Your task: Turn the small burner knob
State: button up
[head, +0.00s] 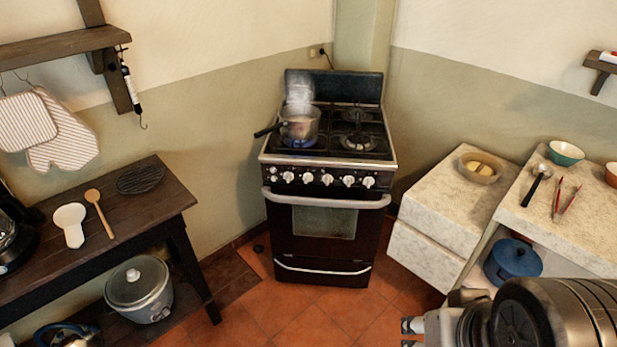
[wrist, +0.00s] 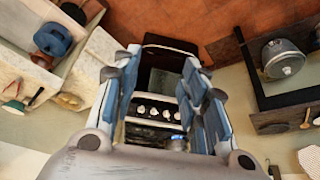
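The black stove (head: 325,222) stands in the corner with a row of several white knobs (head: 327,180) along its front panel. I cannot tell which is the small burner knob. A steaming pot (head: 300,127) sits on the front left burner over a blue flame. My gripper (head: 409,334) is at the bottom right of the head view, well in front of the stove and touching nothing. In the wrist view my gripper (wrist: 163,68) is open and empty. The stove knobs (wrist: 153,111) show upside down between its fingers, at a distance.
A dark wooden table (head: 150,205) with spoons stands left, a rice cooker (head: 139,287) below it. A pale stone counter (head: 440,205) with bowls and red tongs (head: 567,199) stands right, a blue pot (head: 513,260) beneath. The tiled floor (head: 320,310) before the stove is clear.

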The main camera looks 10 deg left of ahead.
aim_at(307, 177)
jog(key=i+l, duration=0.1)
jog(key=i, duration=0.35)
jog(key=i+l, duration=0.15)
jog(key=i, duration=0.25)
jog(key=i+l, duration=0.1)
jog(key=i, duration=0.35)
